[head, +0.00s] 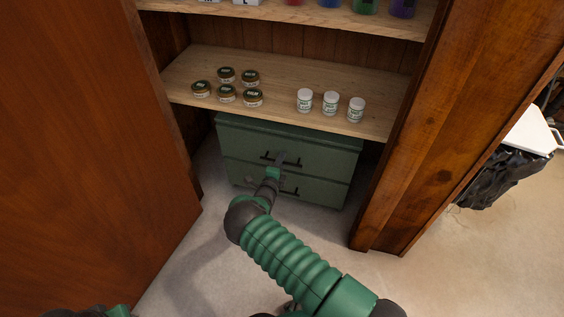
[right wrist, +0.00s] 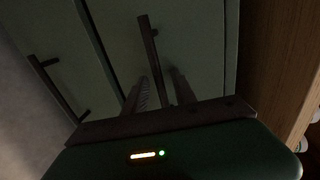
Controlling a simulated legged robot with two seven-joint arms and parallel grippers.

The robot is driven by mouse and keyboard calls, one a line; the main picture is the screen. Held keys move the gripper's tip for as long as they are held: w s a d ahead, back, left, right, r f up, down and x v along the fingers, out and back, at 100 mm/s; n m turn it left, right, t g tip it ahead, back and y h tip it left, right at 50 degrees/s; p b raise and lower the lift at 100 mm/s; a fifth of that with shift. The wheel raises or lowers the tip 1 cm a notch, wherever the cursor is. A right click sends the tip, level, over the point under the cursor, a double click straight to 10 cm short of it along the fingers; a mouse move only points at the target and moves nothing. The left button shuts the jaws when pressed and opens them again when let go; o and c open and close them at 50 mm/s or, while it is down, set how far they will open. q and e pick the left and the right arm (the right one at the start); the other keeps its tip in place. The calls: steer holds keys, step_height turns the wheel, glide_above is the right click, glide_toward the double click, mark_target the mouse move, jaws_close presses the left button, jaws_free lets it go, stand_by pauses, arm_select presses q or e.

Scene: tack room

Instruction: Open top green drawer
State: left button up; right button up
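The green cabinet has two drawers and stands under the shelf in the head view. The top green drawer (head: 325,155) looks shut, flush with the lower drawer (head: 318,190). Its dark bar handle (head: 293,165) also shows in the right wrist view (right wrist: 149,38). My right gripper (head: 279,160) is at this handle. In the right wrist view its two fingers (right wrist: 159,88) stand apart, one on each side of the bar, with gaps visible. Contact with the bar cannot be made out. My left gripper does not show; only part of my left arm is at the bottom left edge.
Above the cabinet, a wooden shelf (head: 280,98) holds several dark-lidded jars (head: 227,93) and three white jars (head: 330,102). A wooden door (head: 90,150) stands at left, a wooden post (head: 420,170) at right. The floor (head: 210,230) before the cabinet is clear.

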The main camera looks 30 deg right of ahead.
jaws_close()
steer(key=shift+s+f, duration=0.1)
stand_by(1.2)
